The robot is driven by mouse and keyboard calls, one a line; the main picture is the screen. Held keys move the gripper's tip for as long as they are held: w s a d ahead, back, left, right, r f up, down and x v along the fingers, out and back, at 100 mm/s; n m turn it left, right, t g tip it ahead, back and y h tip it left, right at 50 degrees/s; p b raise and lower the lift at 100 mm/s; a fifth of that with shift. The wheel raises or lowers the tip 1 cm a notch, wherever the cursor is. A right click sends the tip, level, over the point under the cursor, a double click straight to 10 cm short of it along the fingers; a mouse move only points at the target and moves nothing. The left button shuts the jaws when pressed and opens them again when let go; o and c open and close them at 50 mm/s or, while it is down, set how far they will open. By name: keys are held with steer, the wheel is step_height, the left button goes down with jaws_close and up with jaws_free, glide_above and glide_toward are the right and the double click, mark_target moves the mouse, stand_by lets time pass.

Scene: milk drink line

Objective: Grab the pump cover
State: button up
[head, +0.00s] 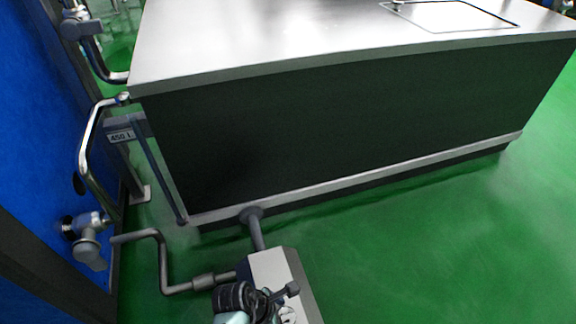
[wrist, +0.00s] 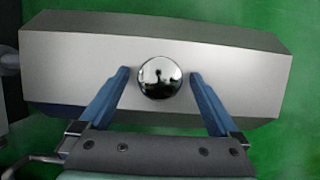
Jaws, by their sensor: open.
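The pump cover (wrist: 240,75) is a pale grey metal box with a round chrome knob (wrist: 160,77) on its face. In the wrist view it spans most of the picture. My gripper (wrist: 159,74) is open, with one blue finger on each side of the knob. A small gap seems to show on both sides, and I cannot tell the depth between fingers and knob. In the head view the cover (head: 267,265) sits low on the green floor at the bottom centre. My dark wrist hides part of it and the knob there.
A large steel-topped tank (head: 350,115) with dark sides stands behind the cover. A bent pipe (head: 163,262) joins the pump from the left, and another short pipe (head: 257,232) runs to the tank. A blue wall (head: 35,150) with valves is at the left. Green floor (head: 420,250) is clear to the right.

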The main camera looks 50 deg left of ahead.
jaws_close()
stand_by(0.5)
steer(key=shift+w+r, duration=0.1)
steer(key=shift+r, duration=0.1)
